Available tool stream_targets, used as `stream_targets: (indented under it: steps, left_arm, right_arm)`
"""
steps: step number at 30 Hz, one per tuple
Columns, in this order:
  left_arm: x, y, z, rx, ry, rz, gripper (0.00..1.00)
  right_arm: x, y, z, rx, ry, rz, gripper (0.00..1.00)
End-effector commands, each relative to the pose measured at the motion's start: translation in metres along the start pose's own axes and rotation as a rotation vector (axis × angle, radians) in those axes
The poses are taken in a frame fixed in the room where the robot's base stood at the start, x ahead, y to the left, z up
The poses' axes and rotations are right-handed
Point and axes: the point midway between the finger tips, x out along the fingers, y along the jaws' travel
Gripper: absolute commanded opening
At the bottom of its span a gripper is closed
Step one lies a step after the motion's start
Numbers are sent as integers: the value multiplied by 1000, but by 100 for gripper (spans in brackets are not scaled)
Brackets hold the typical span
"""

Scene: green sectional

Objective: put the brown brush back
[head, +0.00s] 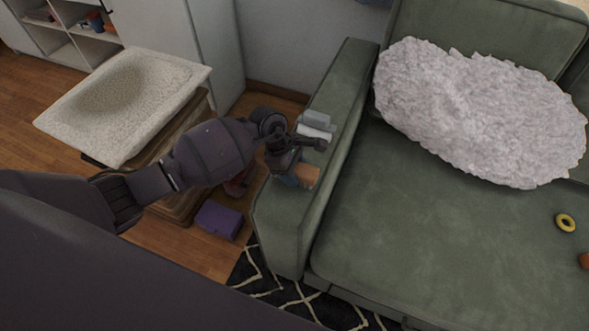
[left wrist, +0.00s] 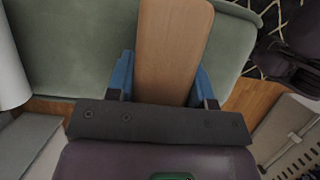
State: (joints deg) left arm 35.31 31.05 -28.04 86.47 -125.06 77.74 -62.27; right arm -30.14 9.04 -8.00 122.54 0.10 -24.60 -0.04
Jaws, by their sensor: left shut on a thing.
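My left gripper (head: 293,178) is over the green sofa's left armrest (head: 343,85). Its blue fingers are shut on the brown brush (head: 308,175), whose end sticks out past the fingertips. In the left wrist view, the brush (left wrist: 172,45) is a flat, wood-coloured piece between the two blue fingers (left wrist: 162,85), with the green upholstery (left wrist: 65,45) behind it. I cannot tell whether the brush touches the armrest. My right gripper is not in view.
Pale grey block-like things (head: 316,120) show at the armrest beside my gripper. A fluffy white cushion (head: 480,110) and a yellow ring (head: 565,222) lie on the sofa. A speckled pale tray-like top (head: 165,75) stands left. A purple box (head: 219,220) lies on the floor.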

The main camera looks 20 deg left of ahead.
Motion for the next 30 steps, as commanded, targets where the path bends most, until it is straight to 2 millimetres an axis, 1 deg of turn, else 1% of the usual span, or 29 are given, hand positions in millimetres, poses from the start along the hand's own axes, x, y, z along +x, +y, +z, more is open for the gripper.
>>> stream_targets:
  steps: [6,7,11,12,19,23,26,30]
  left_arm:
    - [4,0,-2,0,0,-1,26]
    - [3,0,-1,0,0,0,51]
    - [3,0,-1,0,0,0,71]
    - [3,0,-1,0,0,0,73]
    - [3,0,-1,0,0,-1,73]
    - [-4,0,1,1,1,2,73]
    - [-17,1,0,3,3,5,73]
    - [-45,2,0,3,4,8,73]
  right_arm:
    - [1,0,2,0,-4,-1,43]
    - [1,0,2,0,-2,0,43]
    - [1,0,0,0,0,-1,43]
    - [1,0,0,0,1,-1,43]
    - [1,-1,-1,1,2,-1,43]
    - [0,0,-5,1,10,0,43]
    - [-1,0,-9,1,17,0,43]
    - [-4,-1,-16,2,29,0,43]
